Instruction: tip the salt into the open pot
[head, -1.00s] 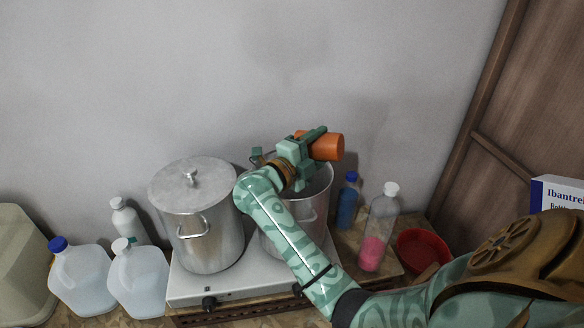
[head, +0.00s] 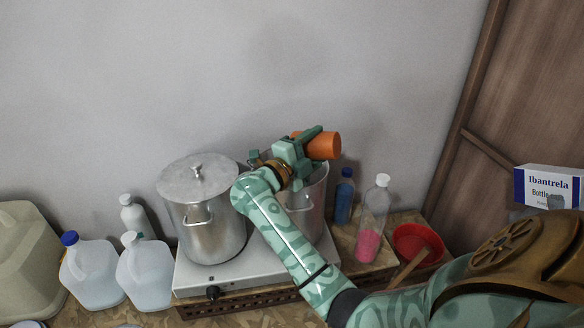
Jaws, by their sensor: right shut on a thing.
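My right gripper (head: 296,155) is shut on an orange cylindrical container (head: 323,146), which lies tilted nearly on its side above the open pot. The open pot (head: 309,205) is a steel pot on the right side of the white hotplate; my right arm and gripper cover much of it, so its inside is hidden. I cannot see any salt falling. A second steel pot (head: 213,232) with a lid stands to the left on the same hotplate. My left gripper is not in view.
Two white jugs (head: 95,275) and a white bottle (head: 133,217) are on the left. A blue bottle (head: 344,200), a clear bottle with pink contents (head: 369,240) and a red bowl (head: 432,236) stand on the right.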

